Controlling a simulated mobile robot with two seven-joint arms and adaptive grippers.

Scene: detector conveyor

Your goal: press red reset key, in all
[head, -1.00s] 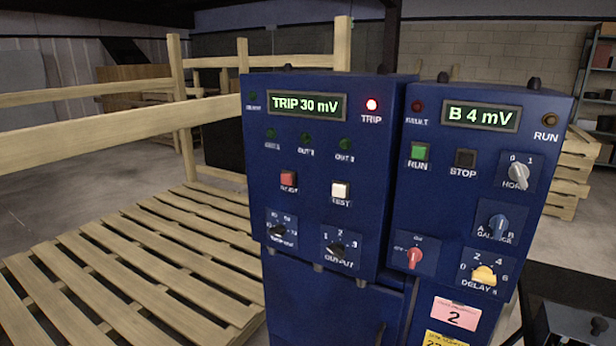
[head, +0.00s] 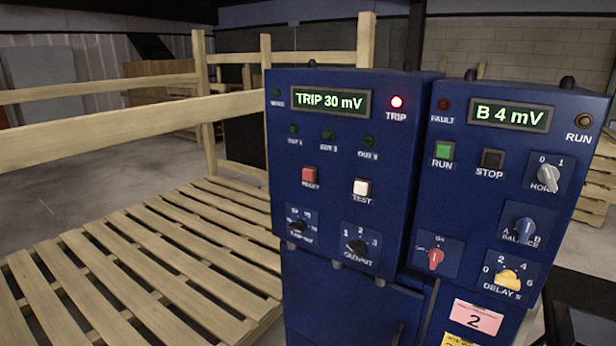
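The green lamps below the display look dark. Neither of my grippers shows in the head view, and nothing touches the reset key.
A second blue box (head: 480,200) stands to the right, with a display reading "B 4 mV", a green run key (head: 443,151), a black stop key (head: 492,159) and several knobs. A slatted wooden pallet (head: 150,255) and wooden rails (head: 120,130) lie to the left.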

